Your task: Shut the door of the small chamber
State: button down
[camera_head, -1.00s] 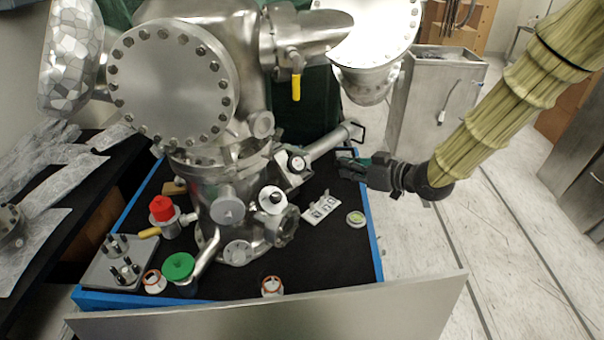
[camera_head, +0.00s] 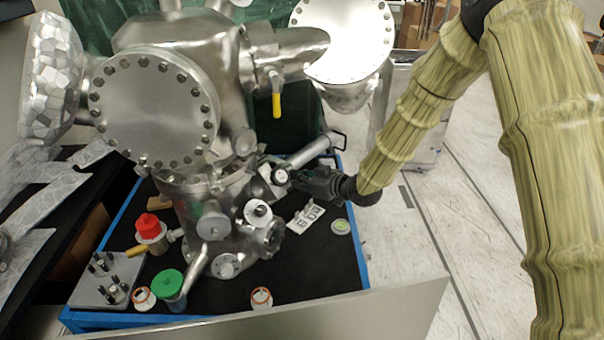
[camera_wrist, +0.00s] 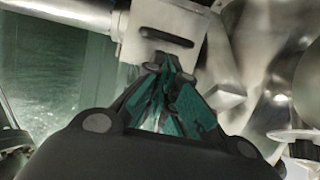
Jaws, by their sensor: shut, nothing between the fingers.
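The small chamber (camera_head: 266,182) is a metal block with a round dial on the side of the large steel vessel. A metal tube (camera_head: 312,150) runs from it to the upper right. In the wrist view its pale metal box face (camera_wrist: 160,28) has a dark slot or handle. I cannot tell clearly which part is the door or how far open it stands. My gripper (camera_head: 290,178) is beside the block, below the tube. Its fingertips (camera_wrist: 170,66) are shut and empty at the box face's lower edge; contact is unclear.
The large vessel (camera_head: 152,108) with bolted flanges fills the left. A white holder (camera_head: 306,217) and a small round dish (camera_head: 340,227) lie on the black bench top. Red- and green-capped bottles (camera_head: 168,283) stand in front. Open floor (camera_head: 420,220) lies to the right.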

jog(key=shift+w+a+f, duration=0.2)
jog(key=shift+a+f, duration=0.05)
jog(key=shift+f, duration=0.35)
notch_tip(320, 180, down, 2)
jog(key=shift+a+b, duration=0.1)
jog(key=shift+b, duration=0.5)
jog(key=shift+w, duration=0.1)
